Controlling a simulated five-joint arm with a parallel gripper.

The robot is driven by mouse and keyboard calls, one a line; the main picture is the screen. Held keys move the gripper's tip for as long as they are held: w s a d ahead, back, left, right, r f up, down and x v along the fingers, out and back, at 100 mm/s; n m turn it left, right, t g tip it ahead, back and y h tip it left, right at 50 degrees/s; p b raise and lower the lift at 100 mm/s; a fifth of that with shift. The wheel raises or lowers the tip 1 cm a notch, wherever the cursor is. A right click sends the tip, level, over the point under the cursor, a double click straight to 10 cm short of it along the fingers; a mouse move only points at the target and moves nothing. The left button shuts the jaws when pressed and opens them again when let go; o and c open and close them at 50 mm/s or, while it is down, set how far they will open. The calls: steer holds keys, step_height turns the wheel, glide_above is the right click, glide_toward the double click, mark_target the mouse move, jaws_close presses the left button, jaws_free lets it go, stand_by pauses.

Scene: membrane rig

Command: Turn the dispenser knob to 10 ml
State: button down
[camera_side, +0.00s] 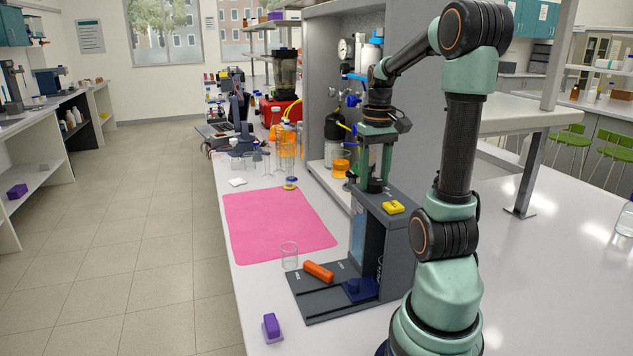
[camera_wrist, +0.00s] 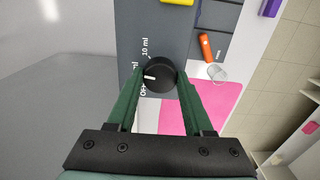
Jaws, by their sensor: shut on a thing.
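The black round dispenser knob (camera_wrist: 163,69) sits on top of the grey dispenser housing (camera_wrist: 197,22). In the side view the knob (camera_side: 376,186) is at the top of the tall rig. My gripper (camera_wrist: 161,72) points straight down, its two green fingers closed on opposite sides of the knob; it also shows in the side view (camera_side: 375,178). The knob's white mark points left in the wrist view, between the "10 ml" label (camera_wrist: 145,46) above and the "OFF" label (camera_wrist: 143,90) below. A middle label ending in "ml" is partly hidden by the left finger.
A yellow block (camera_side: 393,207) lies on the housing beside the knob. An orange piece (camera_side: 318,271) lies on the rig's base, with a clear beaker (camera_side: 289,256) beside it. A pink mat (camera_side: 275,222) and a purple block (camera_side: 271,326) are on the bench.

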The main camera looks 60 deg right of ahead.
mark_target(375, 181)
steer(key=m, duration=0.4)
steer(key=shift+s+d+m, duration=0.1)
steer(key=shift+m, duration=1.9)
steer(key=shift+c, duration=1.4)
jaws_free()
step_height(375, 181, up, 12)
